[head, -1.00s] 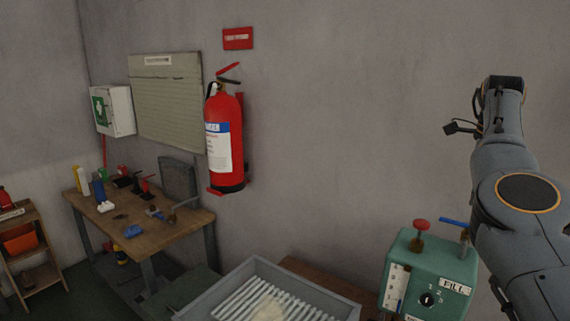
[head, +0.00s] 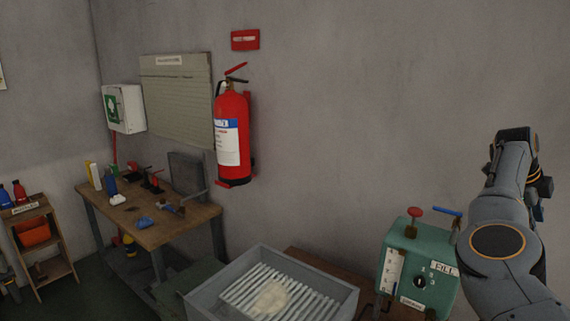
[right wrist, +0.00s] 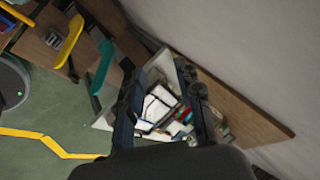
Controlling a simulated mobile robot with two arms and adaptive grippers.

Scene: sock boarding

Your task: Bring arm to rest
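My right arm rises at the right edge of the head view, in front of the bare wall. Its end, with the right gripper (head: 517,140), is small and dark there, and the fingers are hard to make out. In the right wrist view the two dark fingers of the right gripper (right wrist: 160,78) stand apart. Nothing is clearly held between them; a light-coloured box (right wrist: 157,105) with mixed items shows beyond. My left gripper is in neither view.
A green machine (head: 417,265) with red and blue handles stands beside my right arm. A grey tray (head: 210,300) with a slatted bottom holds a pale lump (head: 270,297). A fire extinguisher (head: 233,140) hangs on the wall. A cluttered workbench (head: 165,230) stands left.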

